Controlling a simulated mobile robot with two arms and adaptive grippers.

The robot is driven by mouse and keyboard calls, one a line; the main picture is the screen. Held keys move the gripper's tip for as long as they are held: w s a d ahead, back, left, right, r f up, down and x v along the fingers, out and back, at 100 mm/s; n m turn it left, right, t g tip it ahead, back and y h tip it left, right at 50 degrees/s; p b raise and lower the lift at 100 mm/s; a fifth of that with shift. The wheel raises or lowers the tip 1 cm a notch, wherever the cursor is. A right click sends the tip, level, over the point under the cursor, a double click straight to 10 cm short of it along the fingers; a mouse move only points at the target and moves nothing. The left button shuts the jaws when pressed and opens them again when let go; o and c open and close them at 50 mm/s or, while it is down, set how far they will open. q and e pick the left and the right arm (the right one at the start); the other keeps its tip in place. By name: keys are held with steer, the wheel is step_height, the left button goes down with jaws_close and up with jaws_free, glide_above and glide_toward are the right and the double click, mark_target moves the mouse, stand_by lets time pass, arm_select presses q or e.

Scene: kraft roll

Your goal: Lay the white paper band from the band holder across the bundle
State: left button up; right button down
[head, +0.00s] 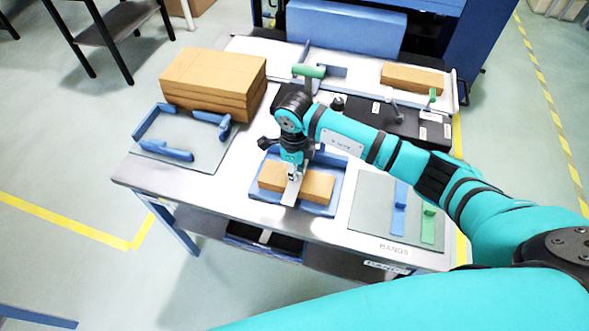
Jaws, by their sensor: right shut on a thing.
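The brown bundle (318,186) lies in a blue cradle (322,208) near the table's front edge. My right gripper (296,173) is over the middle of the bundle, shut on the white paper band (291,190). The band runs over the bundle toward its front side; whether it lies flat is too small to tell. The gripper hides its far end. My left gripper is out of view.
A brown stack (213,80) stands at the back left, behind a grey plate with blue corner stops (160,151). Another brown bundle (412,77) lies at the back right near a dark unit (385,121). A green-topped handle (309,71) stands behind my arm.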

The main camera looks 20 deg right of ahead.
steer(key=c, duration=1.4)
jaws_free()
steer(key=shift+c, duration=0.2)
steer(key=shift+r, duration=0.25)
step_height(320, 180, up, 12)
steer(key=b, duration=0.3)
steer(key=shift+f, duration=0.15)
